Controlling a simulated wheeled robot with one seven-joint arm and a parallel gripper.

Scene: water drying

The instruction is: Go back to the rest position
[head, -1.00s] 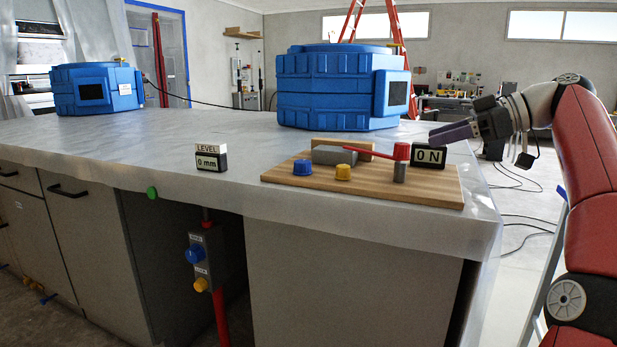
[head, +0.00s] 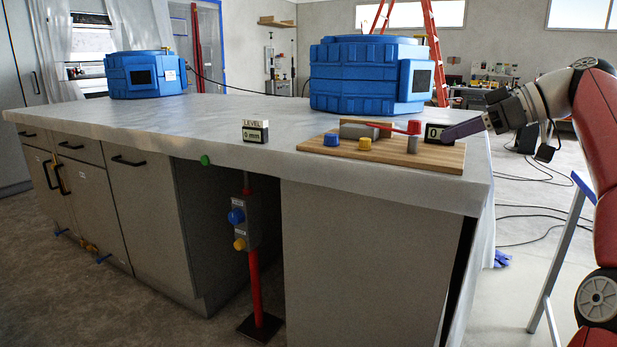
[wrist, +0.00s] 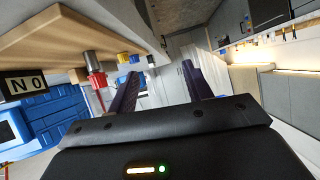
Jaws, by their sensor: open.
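My gripper (head: 462,131) is at the right end of the counter in the head view, beside the wooden board (head: 400,157) and in front of part of the ON sign (head: 432,133). It is open and empty; in the wrist view its two purple fingers (wrist: 158,88) stand apart with nothing between them. The red lever (head: 385,126) on the board lies roughly level, ending near a grey post (head: 413,144). It also shows in the wrist view, left of the fingers, with the post (wrist: 91,62). My arm bends up on the right side.
A blue (head: 332,140) and a yellow knob (head: 364,143) sit on the board. The level display (head: 255,132) reads 0 mm. Blue machines (head: 370,75) (head: 145,75) stand on the counter (head: 210,120). Cables (head: 530,186) lie on the open floor at the right.

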